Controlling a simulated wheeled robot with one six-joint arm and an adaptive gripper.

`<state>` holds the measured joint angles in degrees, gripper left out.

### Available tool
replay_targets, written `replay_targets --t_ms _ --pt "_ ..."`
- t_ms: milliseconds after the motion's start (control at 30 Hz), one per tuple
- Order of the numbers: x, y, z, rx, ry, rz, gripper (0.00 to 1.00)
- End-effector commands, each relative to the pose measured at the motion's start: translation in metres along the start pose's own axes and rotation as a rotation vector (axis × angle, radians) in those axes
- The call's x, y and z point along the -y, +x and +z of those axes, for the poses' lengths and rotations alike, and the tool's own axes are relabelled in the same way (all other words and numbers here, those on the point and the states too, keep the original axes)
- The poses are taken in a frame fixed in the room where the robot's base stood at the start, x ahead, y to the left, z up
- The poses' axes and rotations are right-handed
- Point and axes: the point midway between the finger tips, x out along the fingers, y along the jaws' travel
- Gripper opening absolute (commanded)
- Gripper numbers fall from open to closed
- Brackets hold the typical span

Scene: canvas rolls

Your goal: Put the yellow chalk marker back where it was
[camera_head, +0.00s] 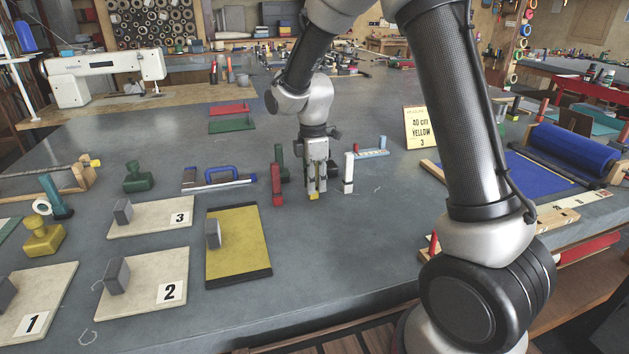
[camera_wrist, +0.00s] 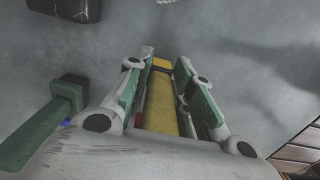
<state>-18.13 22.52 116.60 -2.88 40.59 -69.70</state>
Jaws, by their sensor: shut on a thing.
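The yellow chalk marker (camera_head: 314,196) is between the fingers of my gripper (camera_head: 315,182), with its yellow lower end showing at or just above the grey tabletop; I cannot tell if it touches. In the wrist view the yellow marker (camera_wrist: 161,100) lies lengthwise between both fingers of my gripper (camera_wrist: 160,68), which are shut on it. A red marker (camera_head: 277,186) and a green one (camera_head: 279,160) stand to the left. A white marker (camera_head: 348,174) stands to the right. A card (camera_head: 420,128) reads "40 cm YELLOW 3".
A yellow canvas piece (camera_head: 250,247) and numbered boards, such as board 3 (camera_head: 145,221) and board 2 (camera_head: 133,296), lie at left. A blue canvas roll (camera_head: 575,147) lies at right. A light-blue tool (camera_head: 370,154) lies behind the white marker. The front middle of the table is clear.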

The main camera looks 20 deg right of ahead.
Motion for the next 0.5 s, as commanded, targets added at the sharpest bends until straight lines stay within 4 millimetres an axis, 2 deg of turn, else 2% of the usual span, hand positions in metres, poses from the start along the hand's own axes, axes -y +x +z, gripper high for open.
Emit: replay_targets --t_ms 33,133,500 --pt "0.0002 0.0010 0.0001 0.000 0.000 -0.001 0.27" --pt "0.0001 0.0007 0.0000 0.000 0.000 0.000 0.44" --pt "-0.0003 -0.0036 0.0000 0.000 0.000 0.001 0.44"
